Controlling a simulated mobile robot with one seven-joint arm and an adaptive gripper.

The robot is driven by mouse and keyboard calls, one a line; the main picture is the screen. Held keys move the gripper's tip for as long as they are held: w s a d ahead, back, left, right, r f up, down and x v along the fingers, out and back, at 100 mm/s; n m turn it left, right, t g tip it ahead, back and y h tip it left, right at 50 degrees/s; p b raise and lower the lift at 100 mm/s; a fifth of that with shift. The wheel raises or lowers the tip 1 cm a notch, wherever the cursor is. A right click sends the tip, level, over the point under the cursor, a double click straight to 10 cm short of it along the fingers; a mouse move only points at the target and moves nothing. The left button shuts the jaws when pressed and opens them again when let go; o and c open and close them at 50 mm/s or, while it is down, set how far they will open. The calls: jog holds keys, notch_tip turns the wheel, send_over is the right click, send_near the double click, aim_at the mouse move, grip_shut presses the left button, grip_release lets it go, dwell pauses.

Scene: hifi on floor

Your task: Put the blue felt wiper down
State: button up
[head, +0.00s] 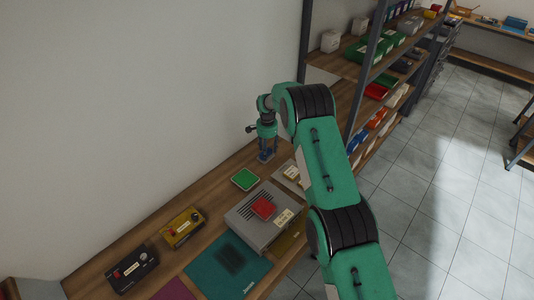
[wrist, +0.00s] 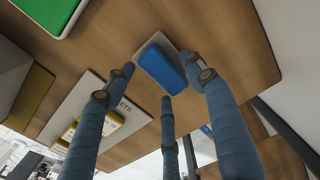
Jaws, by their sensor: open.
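The blue felt wiper (wrist: 161,66) lies on the wooden bench top, near a white sign with lettering in the wrist view. My gripper (wrist: 163,80) is open, with its blue fingers spread around and over the wiper. One fingertip overlaps the wiper's near edge in the picture; I cannot tell whether it touches. In the head view my gripper (head: 266,152) points down at the far end of the bench, and the wiper (head: 266,155) shows as a small blue patch beneath it.
A green pad in a white tray (head: 245,179) lies to the left of the gripper. A grey unit (head: 245,222) with a red pad (head: 263,208) on top stands nearer. A yellow box (head: 182,228) and a black box (head: 132,268) sit along the wall. Shelving (head: 352,70) rises to the right.

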notch_tip(320, 180, up, 10)
jog(key=b, duration=0.1)
jog(key=shift+r+b, duration=0.25)
jog(key=shift+b, duration=0.05)
dwell(0.7)
